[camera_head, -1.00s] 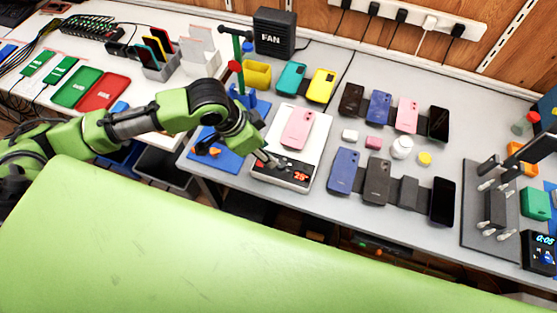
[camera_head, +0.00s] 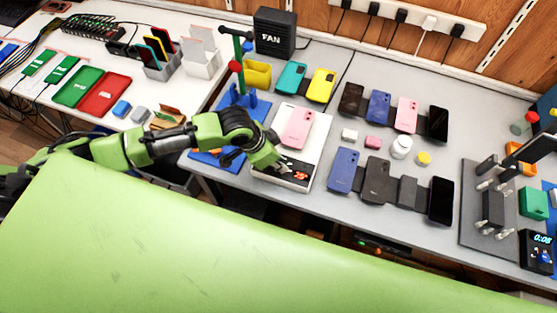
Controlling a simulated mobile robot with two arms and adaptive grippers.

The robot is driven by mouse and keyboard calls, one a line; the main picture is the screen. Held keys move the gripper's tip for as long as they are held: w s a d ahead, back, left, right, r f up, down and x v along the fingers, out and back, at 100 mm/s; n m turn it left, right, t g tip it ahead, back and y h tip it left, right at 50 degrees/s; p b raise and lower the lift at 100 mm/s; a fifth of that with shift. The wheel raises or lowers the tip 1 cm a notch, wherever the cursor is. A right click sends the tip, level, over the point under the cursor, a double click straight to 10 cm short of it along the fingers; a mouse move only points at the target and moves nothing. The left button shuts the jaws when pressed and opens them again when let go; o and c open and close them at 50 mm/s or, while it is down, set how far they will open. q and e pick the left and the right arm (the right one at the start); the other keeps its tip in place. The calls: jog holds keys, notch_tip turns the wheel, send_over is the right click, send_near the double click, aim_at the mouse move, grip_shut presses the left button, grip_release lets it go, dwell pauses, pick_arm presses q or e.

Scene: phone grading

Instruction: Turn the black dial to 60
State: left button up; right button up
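A white heating-plate-like device (camera_head: 318,140) stands near the front edge of the grey table, with a pink phone (camera_head: 298,129) lying on top. Its dark front panel has a small red display (camera_head: 301,176), too small and partly covered to read surely. My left gripper (camera_head: 277,167) points down at the left part of this panel, at the display's left. The black dial cannot be made out; the gripper covers that part of the panel. Whether the fingers are open or shut, or touch the dial, is hidden. My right gripper is not in view.
A blue stand with a green post (camera_head: 239,67) is close behind my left arm. A black FAN box (camera_head: 274,32) and yellow bin (camera_head: 257,75) stand behind. Several phones lie to the right, including a blue one (camera_head: 343,170). A gap separates the two tables.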

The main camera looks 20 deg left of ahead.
pick_arm(q)
grip_shut()
jog(key=shift+w+m+g+p, duration=0.1)
jog(key=shift+m+g+p, duration=0.3)
jog(key=shift+m, duration=0.6)
jog(key=shift+w+a+m+g+h, duration=0.1)
jog(key=shift+m+g+h, duration=0.3)
jog(key=shift+m, duration=0.8)
jog(key=m+g+b, duration=0.1)
jog(key=m, duration=0.2)
jog(key=shift+w+f, duration=0.1)
jog(key=shift+w, duration=0.05)
jog(key=shift+m+g+b, duration=0.5)
jog(key=shift+m+b, duration=0.1)
jog(key=shift+m, duration=0.6)
